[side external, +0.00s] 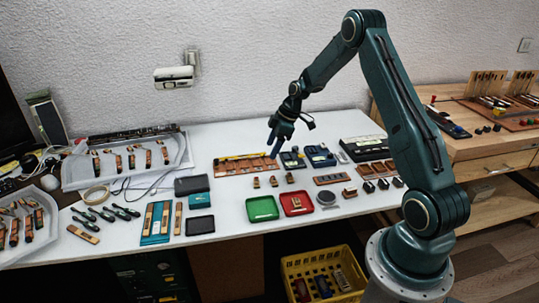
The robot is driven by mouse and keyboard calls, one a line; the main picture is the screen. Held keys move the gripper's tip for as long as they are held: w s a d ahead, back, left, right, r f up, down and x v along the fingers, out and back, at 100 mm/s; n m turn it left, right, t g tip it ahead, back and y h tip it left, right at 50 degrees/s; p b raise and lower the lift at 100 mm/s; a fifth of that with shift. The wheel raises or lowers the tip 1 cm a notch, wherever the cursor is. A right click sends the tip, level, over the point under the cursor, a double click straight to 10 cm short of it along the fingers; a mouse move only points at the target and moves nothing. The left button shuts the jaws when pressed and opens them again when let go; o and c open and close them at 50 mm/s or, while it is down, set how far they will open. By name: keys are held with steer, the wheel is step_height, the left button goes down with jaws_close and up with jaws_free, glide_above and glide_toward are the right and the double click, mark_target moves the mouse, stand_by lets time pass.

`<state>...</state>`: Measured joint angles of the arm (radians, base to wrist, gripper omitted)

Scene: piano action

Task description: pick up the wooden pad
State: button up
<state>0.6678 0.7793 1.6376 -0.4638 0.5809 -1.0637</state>
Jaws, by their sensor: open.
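My gripper (275,147) hangs above the back of the white table, pointing down, open, with nothing visible between its fingers. Below it is a long wooden rack (237,167) with small parts. I cannot tell for sure which piece is the wooden pad. Small wooden pieces stand in front of the rack: a left one (256,183), a middle one (274,181) and a right one (290,178). Another small wooden piece (349,192) lies farther right. A flat wooden piece (83,234) lies at the far left front. My gripper is above and apart from all of them.
A green tray (262,219) and a red tray (308,209) sit at the table's front edge. Dark cases (320,155) stand at the back right. Tools (100,214) and white trays (75,172) fill the left. A yellow crate (290,264) is below the table.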

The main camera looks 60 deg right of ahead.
glide_above(257, 180)
steer(key=s+d, duration=0.2)
steer(key=shift+w+f, duration=0.2)
steer(key=shift+f, duration=3.75)
steer(key=shift+f, duration=0.1)
steer(key=shift+x, duration=2.45)
steer(key=shift+a, duration=0.15)
steer(key=c, duration=1)
